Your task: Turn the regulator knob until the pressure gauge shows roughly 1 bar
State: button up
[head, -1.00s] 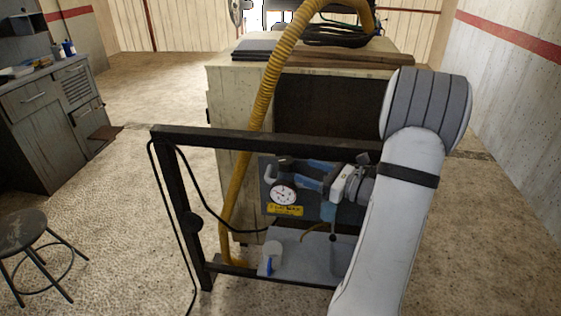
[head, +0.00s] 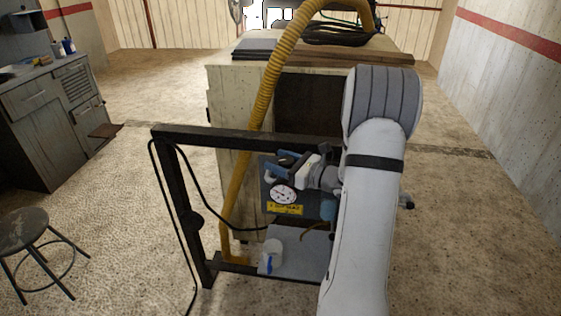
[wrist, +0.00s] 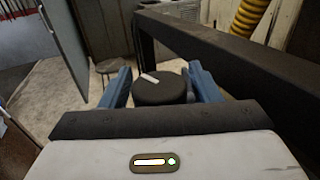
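The regulator knob (wrist: 160,88) is a dark round cap with a white mark on its top, seen in the wrist view between my two blue fingers. My gripper (wrist: 163,84) is open, with one finger on each side of the knob; I see no clear grip on it. In the head view my gripper (head: 284,165) is just above the pressure gauge (head: 284,194), a white round dial on a dark panel. The gauge's needle is too small to read exactly. My fingers partly hide the knob there.
A dark frame (head: 240,137) surrounds the panel, and its bar passes close on the right in the wrist view (wrist: 240,60). A yellow label (head: 285,209) sits below the gauge. A yellow hose (head: 262,110) runs behind the frame. A stool (head: 24,232) stands at left.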

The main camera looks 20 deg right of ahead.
jog(key=c, duration=0.8)
jog(key=shift+n+g+y, duration=0.3)
jog(key=shift+y, duration=0.1)
jog(key=o, duration=1)
jog(key=shift+s, duration=0.1)
jog(key=b+v, duration=0.1)
jog(key=v, duration=0.6)
jog(key=shift+s+d, duration=0.25)
jog(key=shift+s, duration=0.05)
